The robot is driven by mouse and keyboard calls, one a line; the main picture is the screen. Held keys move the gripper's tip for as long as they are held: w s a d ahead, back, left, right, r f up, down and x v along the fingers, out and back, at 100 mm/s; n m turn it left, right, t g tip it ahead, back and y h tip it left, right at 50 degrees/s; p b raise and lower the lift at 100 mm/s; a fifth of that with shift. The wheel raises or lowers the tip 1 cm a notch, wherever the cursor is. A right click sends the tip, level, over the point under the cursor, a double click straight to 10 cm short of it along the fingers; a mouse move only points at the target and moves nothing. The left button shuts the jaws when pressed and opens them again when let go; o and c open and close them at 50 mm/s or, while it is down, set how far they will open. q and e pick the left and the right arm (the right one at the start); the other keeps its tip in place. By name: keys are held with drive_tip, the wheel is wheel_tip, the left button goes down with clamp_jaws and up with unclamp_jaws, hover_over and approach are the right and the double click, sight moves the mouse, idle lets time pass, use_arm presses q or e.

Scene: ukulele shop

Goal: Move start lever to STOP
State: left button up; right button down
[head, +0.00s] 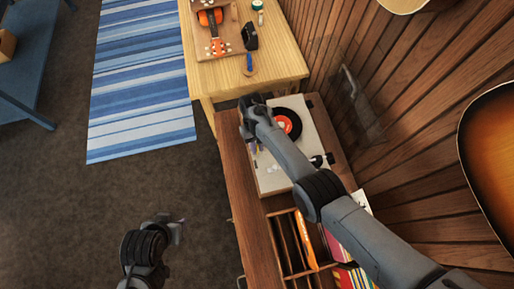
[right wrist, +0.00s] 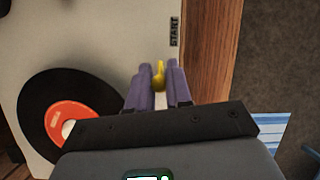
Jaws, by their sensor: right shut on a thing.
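The record player (head: 275,182) is a pale deck on the brown cabinet, with a black record with a red-orange label (head: 286,124). The start lever (right wrist: 159,74) is a small yellow piece between my right fingers in the right wrist view, just below the printed START label (right wrist: 174,31). My right gripper (head: 254,147) is at the deck's left edge, shut on the lever; it also shows in the right wrist view (right wrist: 157,85). The arm hides part of the deck. I see no STOP label. My left gripper (head: 180,228) hangs over the floor, away from the deck; its jaw opening is unclear.
A clear raised lid (head: 360,105) stands behind the deck, near the wood wall. Below the deck are record bins (head: 290,243) with sleeves.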

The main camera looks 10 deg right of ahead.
idle(0.3)
drive_tip(key=c, duration=1.1)
unclamp_jaws()
drive_tip(key=shift+w+r, duration=0.1)
drive_tip(key=shift+r, duration=0.1)
drive_tip(key=p+v, duration=0.3)
drive_tip(key=v, duration=0.7)
drive_tip(key=shift+w+r, duration=0.1)
